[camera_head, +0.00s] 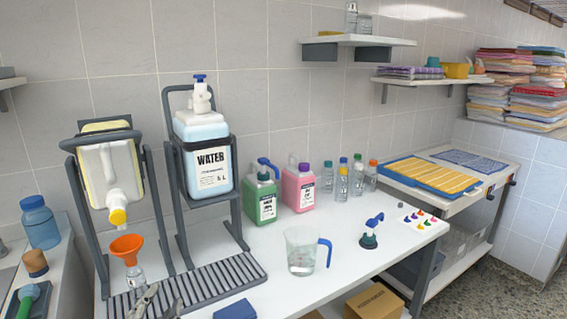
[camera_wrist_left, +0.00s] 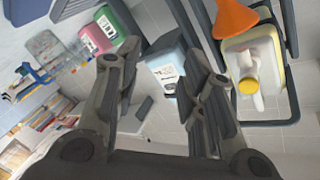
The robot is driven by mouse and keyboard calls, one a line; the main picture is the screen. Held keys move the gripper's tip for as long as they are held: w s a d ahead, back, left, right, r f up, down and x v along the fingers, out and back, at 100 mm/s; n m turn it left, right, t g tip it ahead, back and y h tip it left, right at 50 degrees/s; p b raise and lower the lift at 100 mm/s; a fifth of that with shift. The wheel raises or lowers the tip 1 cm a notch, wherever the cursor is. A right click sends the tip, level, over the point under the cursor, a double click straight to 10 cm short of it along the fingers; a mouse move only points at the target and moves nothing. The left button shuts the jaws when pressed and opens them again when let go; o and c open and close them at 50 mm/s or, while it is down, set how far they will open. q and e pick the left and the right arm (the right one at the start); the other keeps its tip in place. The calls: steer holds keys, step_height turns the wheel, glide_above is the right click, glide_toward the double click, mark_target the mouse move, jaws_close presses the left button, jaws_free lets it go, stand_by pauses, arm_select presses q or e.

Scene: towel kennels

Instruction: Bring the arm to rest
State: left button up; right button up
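My left gripper (camera_head: 160,298) shows at the bottom edge of the head view, low in front of the slatted drain rack. In the left wrist view its two dark fingers (camera_wrist_left: 155,78) stand apart with nothing between them, so it is open and empty. Most of the left arm is outside the head view. My right gripper is in neither view.
A small clear bottle (camera_head: 135,279) under an orange funnel (camera_head: 127,246) stands close to my left gripper. The WATER jug (camera_head: 210,165) sits in a stand behind the drain rack (camera_head: 225,278). A measuring jug (camera_head: 301,252) stands on the white table.

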arm_select(q)
steer(key=s+d+f+n+g+h, duration=0.25)
steer(key=s+f+n+g, duration=0.25)
steer(key=s+f+g, duration=1.4)
steer(key=s+f+t+p, duration=0.2)
steer(key=s+f, duration=0.2)
steer(key=f, duration=1.1)
steer(key=s+f+t+p, duration=0.1)
steer(key=s+f+t, duration=0.15)
steer(key=f, duration=1.25)
steer(key=s+a+f+p, duration=0.1)
steer(key=s+f, duration=0.5)
steer(key=s, duration=0.2)
steer(key=s+a+f+g+p, duration=0.1)
steer(key=s+f, duration=0.5)
steer(key=s, duration=0.2)
steer(key=shift+s+a+y, duration=0.3)
steer(key=shift+s+y, duration=0.05)
